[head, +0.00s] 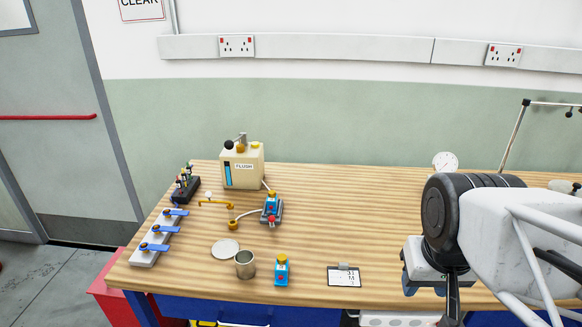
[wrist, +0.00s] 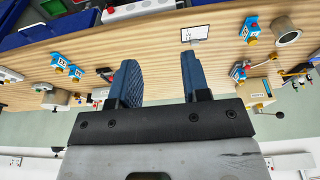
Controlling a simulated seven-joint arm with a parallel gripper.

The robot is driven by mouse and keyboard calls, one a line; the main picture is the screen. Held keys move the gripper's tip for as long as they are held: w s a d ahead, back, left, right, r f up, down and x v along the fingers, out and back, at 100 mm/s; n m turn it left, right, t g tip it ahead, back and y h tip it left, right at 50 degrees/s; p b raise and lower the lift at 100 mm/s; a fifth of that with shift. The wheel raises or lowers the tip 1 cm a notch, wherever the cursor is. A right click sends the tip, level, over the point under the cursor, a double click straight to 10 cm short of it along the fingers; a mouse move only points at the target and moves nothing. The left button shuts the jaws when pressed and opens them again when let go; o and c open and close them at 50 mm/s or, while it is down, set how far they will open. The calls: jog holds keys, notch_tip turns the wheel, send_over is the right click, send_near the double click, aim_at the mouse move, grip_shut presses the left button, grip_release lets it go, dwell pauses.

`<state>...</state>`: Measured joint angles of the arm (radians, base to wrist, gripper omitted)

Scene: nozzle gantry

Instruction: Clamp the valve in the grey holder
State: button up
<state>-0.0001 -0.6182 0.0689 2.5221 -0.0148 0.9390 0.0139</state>
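A small blue valve (head: 282,270) with a yellow cap stands on the table near the front edge. It also shows in the wrist view (wrist: 250,32). Another blue valve (head: 271,205) with a yellow top and a red part sits at a grey holder (head: 278,216) farther back. A hose runs from there to a brass fitting. Whether that valve is clamped is too small to tell. My gripper (wrist: 163,82) is open and empty, its two blue fingers wide apart.
A metal cup (head: 245,264) and a round pale disc (head: 225,249) are left of the front valve. A clipboard card (head: 343,276) lies to its right. A FLUSH canister (head: 242,166) stands at the back; a blue-lever rack (head: 157,238) is at the left.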

jog(key=shift+o, duration=0.2)
jog(key=w+a+n, duration=0.2)
jog(key=w+a, duration=0.2)
jog(key=w, duration=0.7)
jog(key=shift+w+a+r, duration=0.25)
jog(key=shift+w+r, duration=0.05)
jog(key=shift+w, duration=0.1)
jog(key=n+g+h, duration=0.1)
jog(key=n, duration=0.7)
send_over(271, 217)
notch_tip(271, 217, down, 15)
jog(key=shift+s+a, duration=0.4)
jog(key=shift+s, duration=0.05)
jog(key=shift+f, duration=0.15)
jog(key=shift+w+d+f, duration=0.15)
jog(key=shift+w+f, duration=0.05)
jog(key=shift+f, duration=1.05)
jog(key=shift+w+d+f, duration=0.15)
jog(key=shift+d+f, duration=0.05)
jog(key=shift+f, duration=1.05)
jog(key=shift+w+d+f, duration=0.15)
jog(key=shift+w+f, duration=0.05)
jog(key=shift+f, duration=1.05)
